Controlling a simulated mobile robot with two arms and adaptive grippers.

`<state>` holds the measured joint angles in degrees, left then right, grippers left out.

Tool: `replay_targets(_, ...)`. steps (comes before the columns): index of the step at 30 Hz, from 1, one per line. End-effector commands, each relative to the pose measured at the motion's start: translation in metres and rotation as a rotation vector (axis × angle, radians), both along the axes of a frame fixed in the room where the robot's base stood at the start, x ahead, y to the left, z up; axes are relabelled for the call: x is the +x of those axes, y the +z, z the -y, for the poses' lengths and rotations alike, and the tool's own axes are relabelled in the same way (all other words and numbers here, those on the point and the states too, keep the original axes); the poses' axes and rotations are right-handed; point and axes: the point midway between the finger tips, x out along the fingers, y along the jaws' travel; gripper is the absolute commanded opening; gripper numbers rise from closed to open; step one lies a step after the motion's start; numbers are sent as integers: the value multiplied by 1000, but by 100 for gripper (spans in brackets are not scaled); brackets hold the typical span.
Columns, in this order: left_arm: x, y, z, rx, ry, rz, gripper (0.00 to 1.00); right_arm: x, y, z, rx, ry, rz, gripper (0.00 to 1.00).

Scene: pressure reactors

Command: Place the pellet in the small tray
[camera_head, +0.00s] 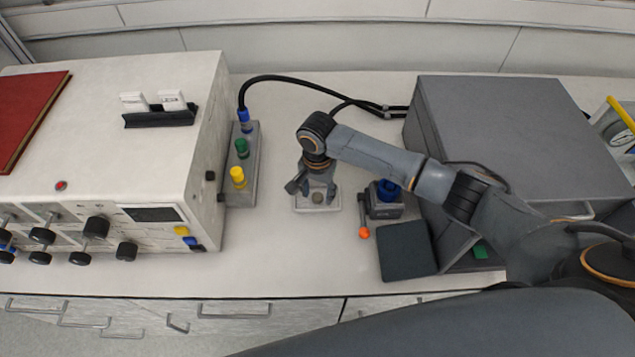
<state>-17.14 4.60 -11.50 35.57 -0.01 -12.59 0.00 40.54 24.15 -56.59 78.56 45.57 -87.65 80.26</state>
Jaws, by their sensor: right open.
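The small tray (304,206) is a pale, shallow tray on the white bench, right of the valve block. The pellet (317,198) looks like a small grey-brown disc lying in the tray. My right gripper (315,194) points down just above the tray, with its fingers apart on either side of the pellet. It is open and does not appear to hold anything. Whether the fingertips touch the tray cannot be told. My left gripper is not in view.
A white control unit (140,85) stands left, beside a grey block (247,160) with coloured knobs. A small device with a blue knob (388,190) and orange-tipped lever (364,233) stands close right of the tray. A large grey box (500,120) is farther right. Bench in front is clear.

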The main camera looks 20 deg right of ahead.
Motion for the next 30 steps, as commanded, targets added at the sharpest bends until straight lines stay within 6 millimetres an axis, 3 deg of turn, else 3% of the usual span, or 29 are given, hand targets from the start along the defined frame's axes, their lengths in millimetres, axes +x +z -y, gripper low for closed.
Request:
replay_targets(5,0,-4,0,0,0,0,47,2,27,0,2,0,5,49)
replay_targets(12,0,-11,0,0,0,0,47,2,79,-1,3,-1,5,49)
replay_targets(18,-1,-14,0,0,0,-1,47,1,109,0,2,0,3,49)
replay_targets(30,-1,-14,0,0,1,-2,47,1,120,0,1,-1,1,49)
